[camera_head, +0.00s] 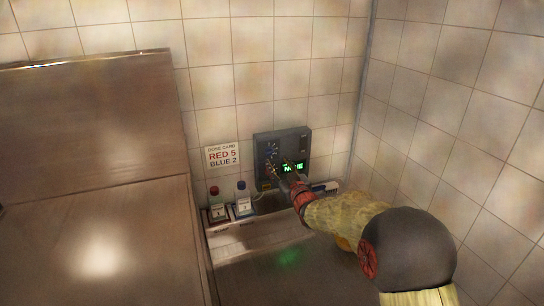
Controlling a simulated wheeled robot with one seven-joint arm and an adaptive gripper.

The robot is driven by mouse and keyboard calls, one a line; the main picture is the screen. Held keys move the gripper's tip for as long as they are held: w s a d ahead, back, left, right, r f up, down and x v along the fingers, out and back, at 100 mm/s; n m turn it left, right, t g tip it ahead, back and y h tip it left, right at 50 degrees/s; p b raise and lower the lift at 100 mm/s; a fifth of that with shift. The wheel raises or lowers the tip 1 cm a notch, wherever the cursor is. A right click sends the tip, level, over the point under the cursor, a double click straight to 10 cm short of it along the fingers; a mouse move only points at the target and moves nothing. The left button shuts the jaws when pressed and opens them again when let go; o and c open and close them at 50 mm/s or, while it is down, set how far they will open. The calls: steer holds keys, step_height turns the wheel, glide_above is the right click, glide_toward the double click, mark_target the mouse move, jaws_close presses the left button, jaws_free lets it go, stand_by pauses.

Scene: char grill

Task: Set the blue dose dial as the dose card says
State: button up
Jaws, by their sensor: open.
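The dose card (222,143) is a white sheet on the tiled wall. It reads RED 5 and BLUE 2. To its right, a dark grey dosing box (291,138) is mounted on the wall. A dial with pale blue marks (271,149) shows at the box's upper left; its setting is too small to read. A lit green display (298,167) is partly covered by my gripper. My gripper (280,171) is open at the lower front of the box, just below the blue-marked dial. It hides part of the box's lower face, and I cannot tell whether it touches anything.
A red-capped bottle (216,206) and a blue-capped bottle (242,201) stand on the ledge below the card. A large metal panel and surface (100,230) fill the left. A tiled side wall (440,110) closes in on the right, near my arm.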

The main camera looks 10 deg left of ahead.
mark_target(271, 154)
steer(key=shift+p+x, duration=0.3)
steer(key=shift+x, duration=3.4)
steer(key=shift+c, duration=1.1)
steer(key=c, duration=0.7)
jaws_close()
